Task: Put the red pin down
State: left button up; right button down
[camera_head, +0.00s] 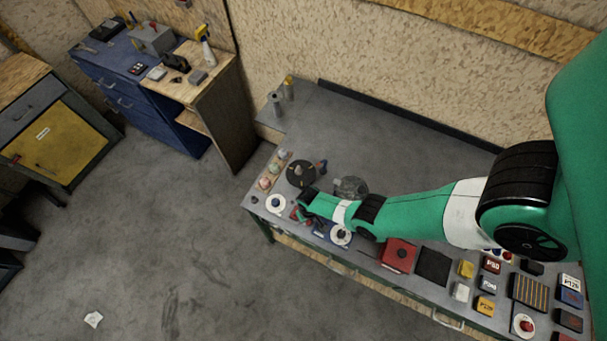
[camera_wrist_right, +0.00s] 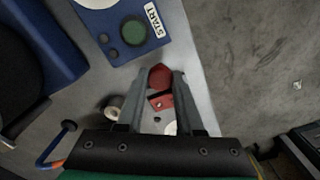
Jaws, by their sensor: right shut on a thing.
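The red pin (camera_wrist_right: 159,75) shows in the right wrist view as a red rounded piece between the fingertips of my right gripper (camera_wrist_right: 161,80). The gripper is shut on it. A red block-like part (camera_wrist_right: 160,101) shows just behind it, between the fingers; I cannot tell whether it belongs to the pin. In the head view my right gripper (camera_head: 300,208) is low over the workbench (camera_head: 384,128), near its front left edge. The pin is too small to make out clearly there. My left gripper is not in view.
A blue box with a green button and a START label (camera_wrist_right: 132,33) lies just beyond the fingertips. A white round dish (camera_head: 275,203) sits left of the gripper. A dark round plate (camera_head: 300,174) stands behind it. A red box (camera_head: 398,255) and several small boxes lie to the right.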

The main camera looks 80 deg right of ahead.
jog(key=shift+f, duration=0.3)
jog(key=c, duration=0.6)
grip_release()
jog(key=shift+o, duration=0.2)
jog(key=shift+r, duration=0.15)
